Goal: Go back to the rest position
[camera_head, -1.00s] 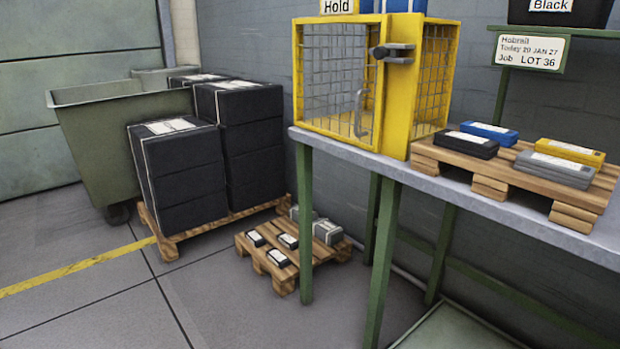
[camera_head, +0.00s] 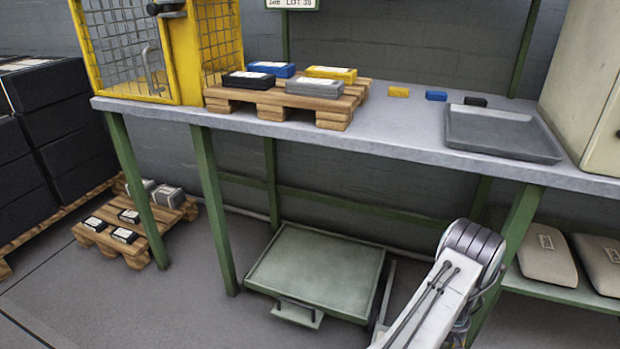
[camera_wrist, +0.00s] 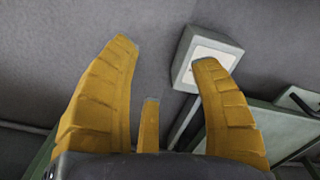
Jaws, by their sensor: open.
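My gripper (camera_wrist: 160,60) shows in the wrist view with its yellow fingers spread apart and nothing between them. Behind the right finger is a pale square plate (camera_wrist: 208,52) on a green-grey block, which I cannot identify for sure. The floor (camera_wrist: 60,50) fills much of the rest of that view. In the head view a white link of my arm is at the lower right, in front of the bench, and my gripper is out of that picture.
A grey bench (camera_head: 400,140) on green legs carries a wooden pallet (camera_head: 275,112) with several boxes, a grey tray (camera_head: 500,150) and a yellow cage (camera_head: 185,60). A low green platform (camera_head: 315,270) stands beneath. A small pallet (camera_head: 160,235) lies on the floor at left.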

